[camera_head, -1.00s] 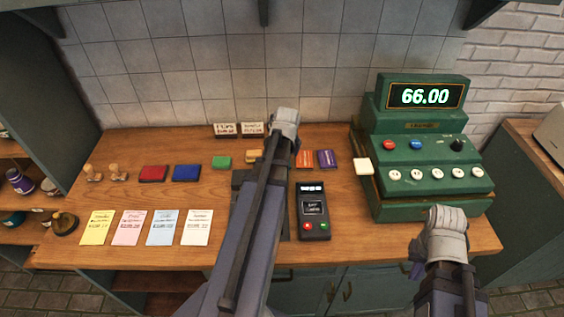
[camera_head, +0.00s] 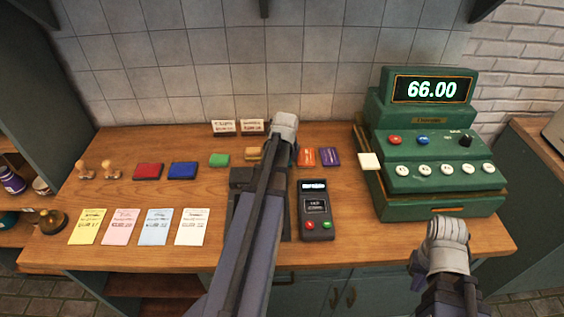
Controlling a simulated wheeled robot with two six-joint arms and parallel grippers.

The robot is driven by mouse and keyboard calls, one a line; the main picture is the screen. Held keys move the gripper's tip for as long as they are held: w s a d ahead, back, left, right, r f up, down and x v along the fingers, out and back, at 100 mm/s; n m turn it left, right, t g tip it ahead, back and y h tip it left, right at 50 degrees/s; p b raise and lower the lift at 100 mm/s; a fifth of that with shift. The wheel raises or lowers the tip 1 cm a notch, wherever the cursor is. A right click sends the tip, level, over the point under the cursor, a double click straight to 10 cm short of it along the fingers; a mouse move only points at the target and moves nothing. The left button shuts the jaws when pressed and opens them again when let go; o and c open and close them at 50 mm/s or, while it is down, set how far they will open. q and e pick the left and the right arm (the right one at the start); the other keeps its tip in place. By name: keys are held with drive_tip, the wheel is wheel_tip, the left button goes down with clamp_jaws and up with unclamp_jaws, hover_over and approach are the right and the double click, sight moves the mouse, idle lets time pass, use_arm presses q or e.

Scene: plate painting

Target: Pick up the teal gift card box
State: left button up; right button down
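A small green box (camera_head: 219,160) lies in a row at the back of the counter, with a yellow-gold box (camera_head: 254,154), an orange box (camera_head: 305,157) and a purple box (camera_head: 329,157). My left arm crosses the row between the gold and orange boxes and hides what lies behind it. My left gripper (camera_head: 285,127) is at the end of that arm, seen from behind. My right gripper (camera_head: 446,240) is in front of the cash register, apart from the boxes. The fingers of both are too unclear to read.
A green cash register (camera_head: 430,165) reading 66.00 stands at the right. A card reader (camera_head: 315,210) is right of my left arm. Red (camera_head: 149,171) and blue (camera_head: 183,171) pads, stamps (camera_head: 98,171), several paper cards (camera_head: 156,227) and a bell (camera_head: 50,222) are at the left.

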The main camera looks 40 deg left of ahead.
use_arm(q)
drive_tip(key=c, duration=1.1)
drive_tip(key=shift+r, duration=0.15)
wheel_tip(320, 180, up, 8)
drive_tip(key=p, duration=0.8)
